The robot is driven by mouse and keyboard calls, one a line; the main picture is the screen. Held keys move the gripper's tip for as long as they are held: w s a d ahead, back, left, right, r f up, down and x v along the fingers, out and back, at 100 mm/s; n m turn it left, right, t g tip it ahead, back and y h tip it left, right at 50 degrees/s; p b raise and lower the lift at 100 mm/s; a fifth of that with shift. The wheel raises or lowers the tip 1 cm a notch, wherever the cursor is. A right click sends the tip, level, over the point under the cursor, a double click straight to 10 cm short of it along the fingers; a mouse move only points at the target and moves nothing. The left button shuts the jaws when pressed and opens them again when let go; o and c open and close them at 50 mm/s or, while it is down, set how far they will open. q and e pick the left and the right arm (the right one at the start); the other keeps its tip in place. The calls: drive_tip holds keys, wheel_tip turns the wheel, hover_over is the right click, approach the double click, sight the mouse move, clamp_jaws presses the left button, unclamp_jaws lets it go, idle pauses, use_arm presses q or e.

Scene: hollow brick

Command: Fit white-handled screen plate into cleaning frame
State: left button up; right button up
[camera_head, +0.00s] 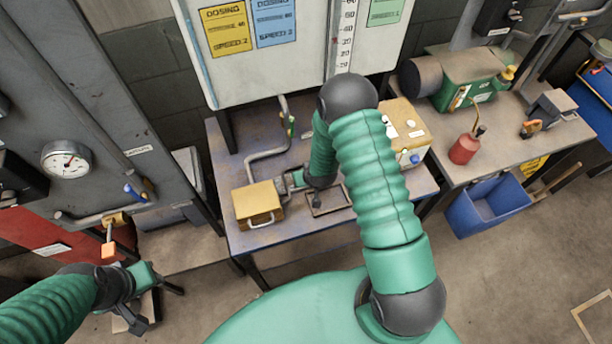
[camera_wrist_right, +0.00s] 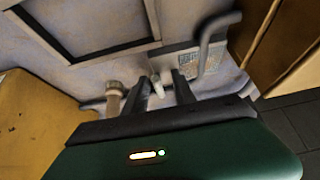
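The cleaning frame (camera_head: 328,199) is a dark, thin rectangular outline lying on the worn metal table. It also shows at upper left in the right wrist view (camera_wrist_right: 150,20). A small mesh plate (camera_wrist_right: 188,65) lies just beyond my right fingers in the wrist view. A short white handle (camera_wrist_right: 157,88) stands between those fingers, with a gap visible on each side. My right gripper (camera_wrist_right: 158,94) is open and low over the table. In the head view, my arm hides the plate. My left gripper (camera_head: 136,310) hangs at lower left, away from the table; its finger gap is unclear.
A yellow box with a handle (camera_head: 257,203) stands at the table's left. Another yellowish box (camera_head: 405,130) stands at the right rear. A bent pipe (camera_head: 268,152) runs along the back. A grey bent bar (camera_wrist_right: 206,45) rises beside the mesh plate. Some table front is clear.

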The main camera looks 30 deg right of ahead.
drive_tip(key=s+a+r+n+g+b, duration=0.1)
drive_tip(key=s+a+r, duration=0.2)
drive_tip(key=s+r, duration=0.2)
drive_tip(key=s+a+r+n+g+b, duration=0.1)
drive_tip(key=s+a+r, duration=0.2)
drive_tip(key=s+r, duration=0.2)
drive_tip(key=s+a+r+g+y+b, duration=0.1)
drive_tip(key=s+a+r, duration=0.2)
drive_tip(key=s+r, duration=0.3)
wheel_tip(320, 180, up, 4)
drive_tip(key=shift+a+f+n, duration=0.15)
drive_tip(key=shift+a+n, duration=0.25)
drive_tip(key=shift+s+a, duration=0.1)
drive_tip(key=shift+o, duration=0.2)
idle(0.3)
